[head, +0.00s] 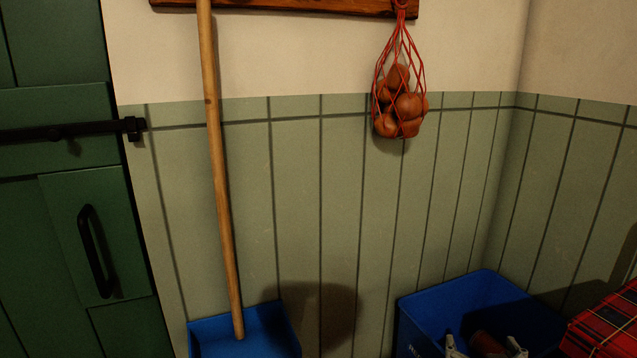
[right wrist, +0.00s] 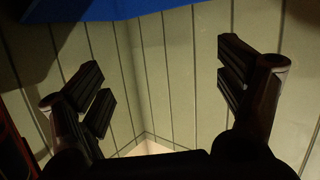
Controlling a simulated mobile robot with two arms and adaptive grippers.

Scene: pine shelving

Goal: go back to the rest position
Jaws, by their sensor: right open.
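My right gripper (head: 484,347) shows at the bottom right of the head view, cut off by the lower edge, in front of or over the blue bin (head: 440,300). In the right wrist view the right gripper (right wrist: 165,85) has its dark fingers spread wide apart. Nothing is between them; only the panelled wall corner shows beyond. The bin's blue surface (right wrist: 105,10) appears at the top of that view. My left gripper is in neither view.
A wooden handle (head: 220,170) rises from a blue dustpan or shovel (head: 265,325) against the panelled wall. A red net of brown onions or potatoes (head: 407,105) hangs above. A green door (head: 60,220) is left, a red tartan cloth (head: 605,330) right.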

